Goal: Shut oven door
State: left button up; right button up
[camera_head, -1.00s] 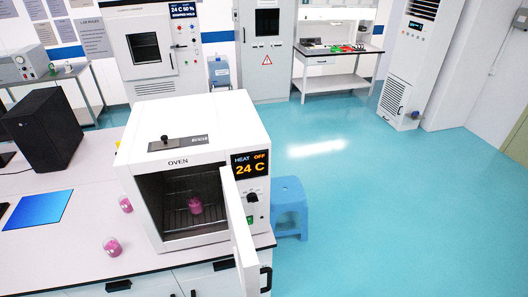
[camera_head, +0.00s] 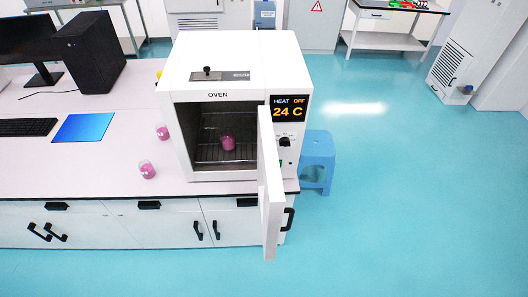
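The white oven (camera_head: 232,88) stands on the right end of the lab bench. Its door (camera_head: 269,185) is wide open, swung out toward me on the right side, and shows nearly edge-on. A black handle (camera_head: 288,219) sits on the door's right side near its outer end. Inside the oven a flask with pink contents (camera_head: 228,141) stands on a wire rack. The display (camera_head: 289,108) reads HEAT OFF and 24 C. Neither of my grippers is in view.
Two more flasks with pink contents (camera_head: 147,170) (camera_head: 163,132) stand on the bench (camera_head: 100,175) left of the oven. A blue stool (camera_head: 318,158) stands close on the oven's right. The floor (camera_head: 400,220) at the right and front is clear.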

aim_at(272, 200)
jog(key=l+u, duration=0.3)
jog(key=k+l+u, duration=0.1)
jog(key=l+u, duration=0.2)
jog(key=k+l+u, duration=0.15)
jog(key=l+u, duration=0.15)
